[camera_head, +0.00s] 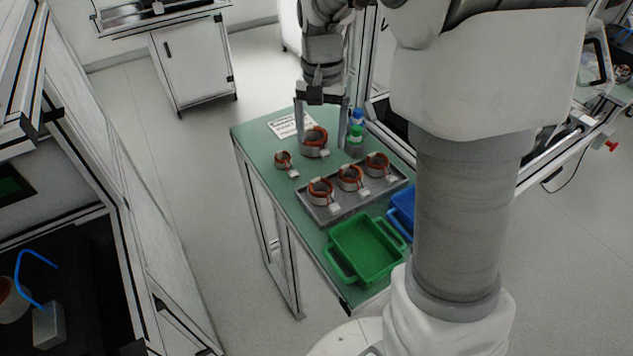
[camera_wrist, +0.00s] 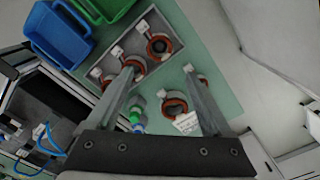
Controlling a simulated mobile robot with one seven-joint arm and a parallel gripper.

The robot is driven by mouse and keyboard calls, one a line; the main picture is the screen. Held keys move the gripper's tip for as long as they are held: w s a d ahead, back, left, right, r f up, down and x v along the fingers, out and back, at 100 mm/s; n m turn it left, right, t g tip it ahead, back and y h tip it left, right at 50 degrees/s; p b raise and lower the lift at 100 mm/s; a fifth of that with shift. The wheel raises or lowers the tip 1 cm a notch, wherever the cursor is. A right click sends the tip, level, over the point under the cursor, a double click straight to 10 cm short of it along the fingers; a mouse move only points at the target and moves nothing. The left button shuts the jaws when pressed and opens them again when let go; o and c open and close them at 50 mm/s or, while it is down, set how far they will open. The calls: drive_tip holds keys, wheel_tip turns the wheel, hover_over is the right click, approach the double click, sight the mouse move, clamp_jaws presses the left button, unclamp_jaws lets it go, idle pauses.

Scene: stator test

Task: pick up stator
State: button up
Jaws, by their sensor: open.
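My gripper (camera_head: 321,144) is open and points down over the far part of the green table; its fingers also show in the wrist view (camera_wrist: 160,70). A larger stator (camera_head: 314,150), a grey ring with orange-red windings, stands on the table, seen between the two fingers; it shows in the wrist view too (camera_wrist: 175,107). How far the fingertips are above it is hard to tell. A small stator (camera_head: 283,161) sits to its left. Several stators stand in a grey tray (camera_head: 334,218), including one at its left end (camera_head: 320,191). Nothing is held.
Bottles with green and blue caps (camera_head: 355,142) stand close to the right finger. A white label sheet (camera_head: 284,125) lies at the table's far edge. A green bin (camera_head: 365,250) and a blue bin (camera_head: 402,208) stand at the near end. A framed structure borders the right side.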

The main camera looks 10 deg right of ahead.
sight(320, 191)
wheel_tip(320, 191, down, 17)
drive_tip(key=shift+b, duration=1.25)
drive_tip(key=c, duration=1.3)
drive_tip(key=shift+r, duration=0.1)
clamp_jaws()
